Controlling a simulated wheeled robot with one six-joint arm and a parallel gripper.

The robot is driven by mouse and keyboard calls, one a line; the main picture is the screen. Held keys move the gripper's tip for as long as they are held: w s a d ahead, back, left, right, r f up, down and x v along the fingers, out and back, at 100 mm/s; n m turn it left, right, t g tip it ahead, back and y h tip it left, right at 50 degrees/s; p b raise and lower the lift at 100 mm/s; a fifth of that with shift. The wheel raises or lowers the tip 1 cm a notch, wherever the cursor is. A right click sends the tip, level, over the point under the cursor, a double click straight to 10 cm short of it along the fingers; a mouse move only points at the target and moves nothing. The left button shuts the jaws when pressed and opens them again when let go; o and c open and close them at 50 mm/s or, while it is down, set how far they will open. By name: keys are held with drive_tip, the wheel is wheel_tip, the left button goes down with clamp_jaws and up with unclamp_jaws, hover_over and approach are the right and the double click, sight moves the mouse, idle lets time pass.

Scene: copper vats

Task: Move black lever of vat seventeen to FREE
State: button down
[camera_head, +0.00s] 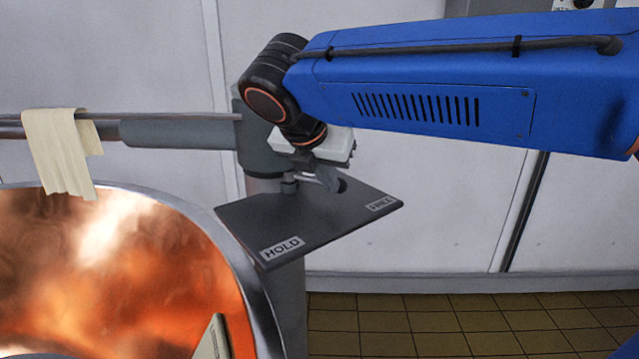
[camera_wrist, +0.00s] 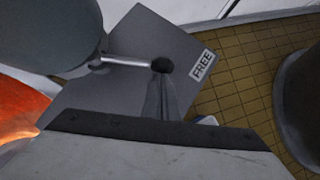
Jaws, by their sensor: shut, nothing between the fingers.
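A dark plate (camera_head: 300,215) beside the copper vat (camera_head: 130,270) carries a HOLD label (camera_head: 283,249) at its near left and a FREE label (camera_head: 381,203) at its right. In the wrist view, the lever (camera_wrist: 128,62) is a thin metal rod ending in a black knob (camera_wrist: 162,65), and it points toward the FREE label (camera_wrist: 202,65), with a gap between. In the head view the knob (camera_head: 342,185) is partly hidden. My gripper (camera_head: 328,181) is shut and empty, its fingertips right at the knob; I cannot tell whether they touch. No vat number is readable.
A grey post and horizontal rail (camera_head: 180,131) stand behind the plate. A pale cloth (camera_head: 60,150) hangs over the rail at left. The tiled floor (camera_head: 450,325) at lower right is clear. A dark round object (camera_wrist: 305,110) stands at right in the wrist view.

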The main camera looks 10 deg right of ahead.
drive_tip(key=shift+w+d+n, duration=0.2)
drive_tip(key=shift+d+n, duration=0.1)
drive_tip(key=shift+w+d, duration=0.4)
